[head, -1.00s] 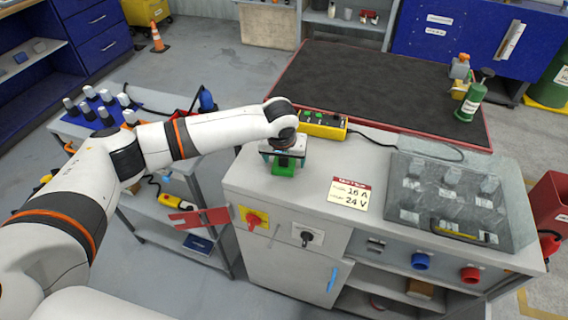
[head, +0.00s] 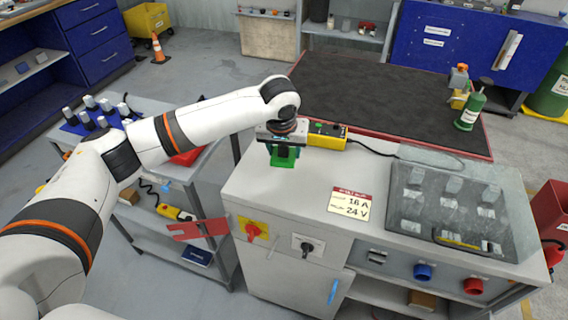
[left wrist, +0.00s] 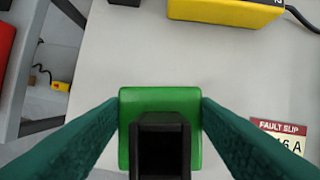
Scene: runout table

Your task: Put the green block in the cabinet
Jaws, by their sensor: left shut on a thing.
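My left gripper (head: 282,146) is shut on the green block (head: 285,160) over the far left part of the grey bench top. In the left wrist view the green block (left wrist: 160,95) sits between the two dark green fingers (left wrist: 160,112), and a black part covers its lower middle. I cannot tell for sure whether the block is clear of the surface. The grey cabinet (head: 285,272) is in the front of the bench, below and nearer than the gripper. Its door has a blue handle (head: 333,291) and looks shut or nearly so. My right gripper is not in view.
A yellow control box (head: 327,135) with a cable lies just behind the gripper. A fault slip card (head: 349,203) and a clear-covered panel (head: 455,205) are to the right. A red switch (head: 254,231) and a black knob (head: 307,246) stick out above the cabinet door.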

